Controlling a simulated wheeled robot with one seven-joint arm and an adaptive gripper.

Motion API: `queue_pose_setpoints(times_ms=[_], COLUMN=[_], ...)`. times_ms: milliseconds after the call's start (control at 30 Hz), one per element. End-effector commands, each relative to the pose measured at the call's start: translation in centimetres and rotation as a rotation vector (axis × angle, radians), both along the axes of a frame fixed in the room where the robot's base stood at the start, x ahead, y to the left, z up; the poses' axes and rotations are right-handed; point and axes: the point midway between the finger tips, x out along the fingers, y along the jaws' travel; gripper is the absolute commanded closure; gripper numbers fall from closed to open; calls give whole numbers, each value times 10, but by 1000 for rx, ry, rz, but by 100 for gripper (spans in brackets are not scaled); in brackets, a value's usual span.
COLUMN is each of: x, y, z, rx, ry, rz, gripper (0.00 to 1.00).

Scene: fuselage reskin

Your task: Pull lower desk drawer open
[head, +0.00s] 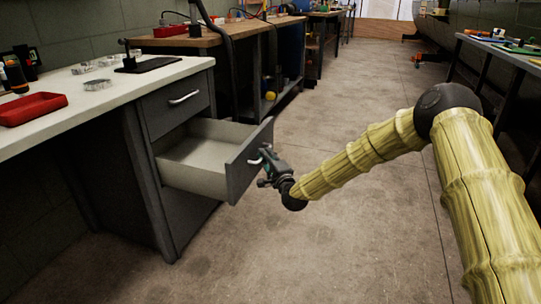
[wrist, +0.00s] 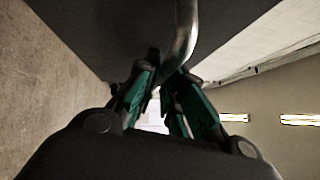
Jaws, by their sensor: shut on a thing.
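The desk (head: 150,85) has a white top and a grey drawer cabinet at its right end. The lower drawer (head: 238,168) is pulled well out, and its pale inside (head: 195,160) looks empty. My gripper (head: 266,163) is at the drawer's front face, shut on its handle (head: 255,161). In the wrist view the curved metal handle (wrist: 185,35) runs down between the teal fingers of my gripper (wrist: 162,78). The dark drawer front (wrist: 120,30) fills the upper part of that view. The upper drawer (head: 176,104) with its silver handle (head: 184,98) is shut.
A red tray (head: 32,108), a dark pad (head: 150,64) and small clear parts lie on the desk. A wooden-topped workbench (head: 205,38) stands behind. Another table (head: 510,52) is at the right. The concrete floor (head: 350,90) between them is clear.

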Motion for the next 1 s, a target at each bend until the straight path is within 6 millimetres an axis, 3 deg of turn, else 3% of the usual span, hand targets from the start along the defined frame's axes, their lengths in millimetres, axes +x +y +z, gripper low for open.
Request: queue_pose_setpoints(times_ms=[233,267,367,767,1000], x=[0,0,0,-4,-34], y=[-1,-1,-2,-3,-15], z=[-1,-1,-1,-1,-5], rx=[0,0,0,0,2], ry=[1,1,1,1,2], rz=[-1,-1,-2,-2,-4], gripper=[100,86,68,68,68])
